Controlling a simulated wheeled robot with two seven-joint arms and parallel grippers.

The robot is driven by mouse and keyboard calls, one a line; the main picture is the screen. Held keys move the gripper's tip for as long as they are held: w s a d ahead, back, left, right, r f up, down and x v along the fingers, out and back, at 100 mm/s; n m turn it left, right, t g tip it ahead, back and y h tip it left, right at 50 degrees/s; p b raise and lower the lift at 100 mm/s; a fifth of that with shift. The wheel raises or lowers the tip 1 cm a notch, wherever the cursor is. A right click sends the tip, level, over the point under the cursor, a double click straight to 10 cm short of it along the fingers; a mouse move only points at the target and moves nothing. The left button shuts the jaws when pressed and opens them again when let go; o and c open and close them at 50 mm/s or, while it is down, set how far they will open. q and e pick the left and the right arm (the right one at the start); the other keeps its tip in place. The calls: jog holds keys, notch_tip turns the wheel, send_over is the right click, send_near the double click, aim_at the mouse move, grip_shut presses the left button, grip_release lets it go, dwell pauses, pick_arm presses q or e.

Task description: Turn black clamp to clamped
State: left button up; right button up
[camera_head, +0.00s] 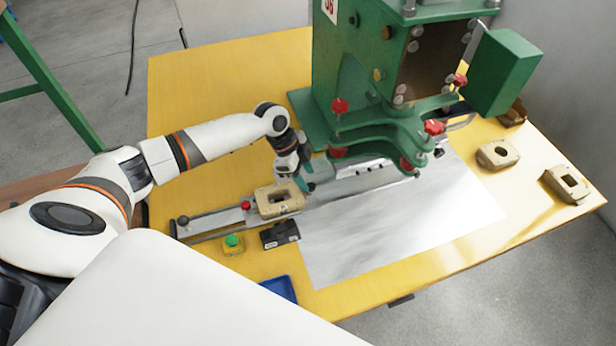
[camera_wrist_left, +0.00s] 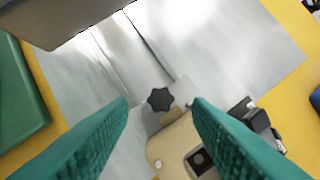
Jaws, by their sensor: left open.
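The black clamp knob (camera_wrist_left: 160,99), star-shaped, shows in the left wrist view beside a tan block (camera_wrist_left: 172,143) on the metal rail. It lies between my left gripper's teal fingertips in that picture; I cannot tell whether they touch it. In the head view my left gripper (camera_head: 305,183) points down at the right side of the tan block (camera_head: 263,203), and I cannot pick out the knob there. My left gripper is open, with nothing visibly held. My right gripper is not in view.
The green welding machine (camera_head: 340,70) with red knobs stands close behind and right of my left gripper. A silver sheet (camera_head: 400,220) covers the table's middle. A black box (camera_head: 280,235), a green button (camera_head: 232,241) and a blue tray (camera_head: 282,287) lie nearer.

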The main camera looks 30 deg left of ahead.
aim_at(311, 185)
pick_arm(q)
jog(key=shift+x, duration=1.3)
